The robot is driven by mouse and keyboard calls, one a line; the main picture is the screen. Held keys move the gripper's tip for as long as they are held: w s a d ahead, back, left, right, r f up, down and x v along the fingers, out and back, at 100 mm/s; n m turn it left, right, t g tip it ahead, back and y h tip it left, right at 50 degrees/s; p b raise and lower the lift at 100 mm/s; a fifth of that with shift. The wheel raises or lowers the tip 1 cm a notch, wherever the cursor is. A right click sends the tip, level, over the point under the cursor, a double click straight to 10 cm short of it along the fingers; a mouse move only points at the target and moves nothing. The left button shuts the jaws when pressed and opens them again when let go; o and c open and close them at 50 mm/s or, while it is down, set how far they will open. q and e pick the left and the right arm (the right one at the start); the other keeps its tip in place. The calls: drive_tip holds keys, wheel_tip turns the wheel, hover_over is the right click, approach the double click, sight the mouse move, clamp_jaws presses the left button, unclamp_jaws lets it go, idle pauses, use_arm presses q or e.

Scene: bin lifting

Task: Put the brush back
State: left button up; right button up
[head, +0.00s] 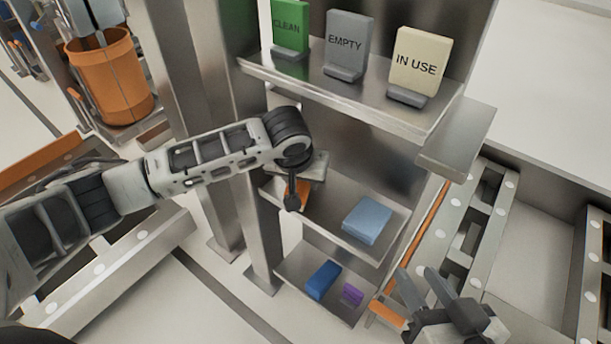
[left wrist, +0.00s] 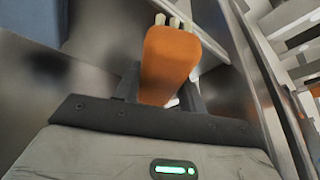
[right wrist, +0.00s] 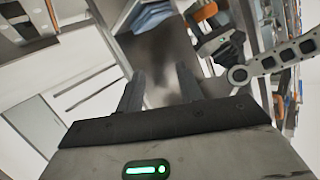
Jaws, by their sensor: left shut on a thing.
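The brush (left wrist: 168,65) has an orange body with pale bristle tufts at its far end. In the left wrist view it sits between the two fingers of my left gripper (left wrist: 160,90), which is shut on it. In the head view my left gripper (head: 294,198) is at the left part of the middle shelf, and a bit of the orange brush (head: 304,192) shows beside it. I cannot tell whether the brush touches the shelf. My right gripper (head: 428,287) is open and empty, right of the lower shelf; its parted fingers also show in the right wrist view (right wrist: 160,85).
The middle shelf (head: 335,232) holds a folded light-blue cloth (head: 367,220). The lower shelf holds a blue block (head: 323,280) and a small purple block (head: 352,294). The top shelf carries CLEAN (head: 287,25), EMPTY (head: 347,42) and IN USE (head: 420,62) signs. An orange bin (head: 110,78) is upper left.

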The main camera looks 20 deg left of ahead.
use_arm(q)
drive_tip(key=w+b, duration=0.1)
drive_tip(key=w, duration=0.2)
drive_tip(key=shift+w+f, duration=0.1)
drive_tip(key=shift+w, duration=0.1)
drive_tip(key=shift+w+a+f+b, duration=0.1)
drive_tip(key=shift+w+f+b, duration=0.1)
drive_tip(key=shift+f+b, duration=0.5)
drive_tip(key=shift+r, duration=0.1)
use_arm(e)
drive_tip(key=shift+w+a+r+m+t+y, duration=0.2)
drive_tip(key=shift+a+r+m+t+y, duration=0.25)
drive_tip(key=shift+r+y, duration=0.2)
use_arm(q)
drive_tip(key=o, duration=1)
use_arm(e)
drive_tip(key=shift+d+f, duration=0.1)
drive_tip(key=shift+f, duration=0.25)
